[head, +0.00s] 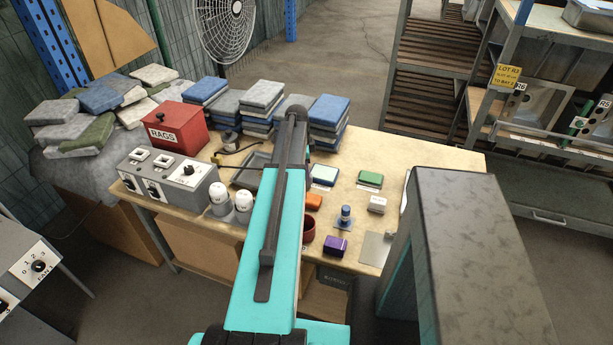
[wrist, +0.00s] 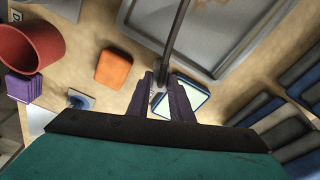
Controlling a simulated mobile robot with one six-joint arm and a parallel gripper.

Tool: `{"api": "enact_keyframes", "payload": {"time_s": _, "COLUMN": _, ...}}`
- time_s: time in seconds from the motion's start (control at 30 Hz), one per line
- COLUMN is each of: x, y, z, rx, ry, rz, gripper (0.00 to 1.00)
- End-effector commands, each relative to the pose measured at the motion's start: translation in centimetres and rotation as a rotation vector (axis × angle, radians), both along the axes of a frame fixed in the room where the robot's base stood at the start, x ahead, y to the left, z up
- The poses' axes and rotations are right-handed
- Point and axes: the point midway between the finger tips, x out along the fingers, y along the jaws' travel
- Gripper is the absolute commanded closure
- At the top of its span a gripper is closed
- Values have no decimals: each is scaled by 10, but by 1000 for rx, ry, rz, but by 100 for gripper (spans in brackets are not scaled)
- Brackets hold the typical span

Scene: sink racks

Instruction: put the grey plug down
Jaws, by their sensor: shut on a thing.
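My gripper (wrist: 163,90) shows in the wrist view with its two dark fingers close together. It is shut on a small grey piece, which I take to be the grey plug (wrist: 157,98); only a little of it shows between the fingers. A thin dark rod (wrist: 177,40) runs from the fingertips to the top edge; I cannot tell whether it belongs to the plug. The fingers are above the bench, beside a pale pad with a blue edge (wrist: 190,97). In the head view my arm hides the gripper and the plug.
A grey tray (wrist: 208,62) lies beyond the fingers. An orange block (wrist: 113,69), a red cup (wrist: 30,48) and a purple block (wrist: 24,87) stand to the left. Stacked pads (head: 262,96) and a red RAGS box (head: 178,128) stand farther back. Bare bench (head: 440,152) shows at right.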

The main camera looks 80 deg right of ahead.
Motion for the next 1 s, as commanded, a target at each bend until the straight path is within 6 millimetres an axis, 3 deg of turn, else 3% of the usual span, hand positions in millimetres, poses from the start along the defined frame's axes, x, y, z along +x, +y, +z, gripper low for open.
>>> {"api": "enact_keyframes", "payload": {"time_s": 0.27, "x": 0, "y": -1, "z": 15, "rx": -3, "ry": -1, "rz": 0, "gripper": 100}}
{"api": "enact_keyframes", "payload": {"time_s": 0.8, "x": 0, "y": -1, "z": 80, "rx": -2, "ry": 0, "rz": 0, "gripper": 100}}
{"api": "enact_keyframes", "payload": {"time_s": 1.0, "x": 0, "y": 0, "z": 95, "rx": 0, "ry": 0, "rz": 0, "gripper": 100}}
